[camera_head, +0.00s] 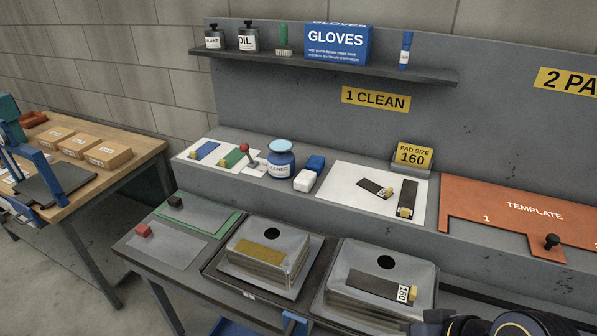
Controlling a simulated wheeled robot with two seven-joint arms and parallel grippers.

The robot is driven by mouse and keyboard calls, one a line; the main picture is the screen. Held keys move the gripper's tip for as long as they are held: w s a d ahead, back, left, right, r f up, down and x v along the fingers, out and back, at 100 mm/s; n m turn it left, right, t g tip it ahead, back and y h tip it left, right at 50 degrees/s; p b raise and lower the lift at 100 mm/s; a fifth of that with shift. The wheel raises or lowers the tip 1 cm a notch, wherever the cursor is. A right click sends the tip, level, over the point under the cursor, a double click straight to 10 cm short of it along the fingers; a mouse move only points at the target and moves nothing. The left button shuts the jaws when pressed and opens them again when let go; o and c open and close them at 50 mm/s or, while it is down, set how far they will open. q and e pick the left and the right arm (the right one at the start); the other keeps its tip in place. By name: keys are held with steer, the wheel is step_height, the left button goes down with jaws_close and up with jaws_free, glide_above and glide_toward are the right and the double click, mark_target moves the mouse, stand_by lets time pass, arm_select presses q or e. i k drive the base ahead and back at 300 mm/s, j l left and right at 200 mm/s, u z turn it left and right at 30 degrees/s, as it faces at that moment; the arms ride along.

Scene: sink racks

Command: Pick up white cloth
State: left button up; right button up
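A small white folded block that looks like the white cloth (304,182) lies on the grey ledge, just right of the blue-lidded cleaner jar (281,163). A matching blue folded cloth (316,164) lies right behind it and seems to touch it. Neither cloth is held, and no gripper is near them. A dark part of my arm with gold rings shows at the bottom right edge, but its fingers cannot be made out. My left gripper is not in the picture.
A lever with a red knob (246,153) stands left of the jar. A white mat (345,203) with black pads lies to the right. Two metal sink boxes (262,243) (378,257) stand below the ledge. A shelf (330,67) overhangs behind. An orange template (490,195) is farther right.

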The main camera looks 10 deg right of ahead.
mark_target(305, 180)
steer(key=i+j, duration=0.1)
steer(key=j, duration=0.45)
steer(key=i+j, duration=0.1)
steer(key=j, duration=0.4)
steer(key=i+j, duration=0.1)
steer(key=j, duration=0.45)
steer(key=i+z, duration=0.1)
steer(key=i, duration=0.7)
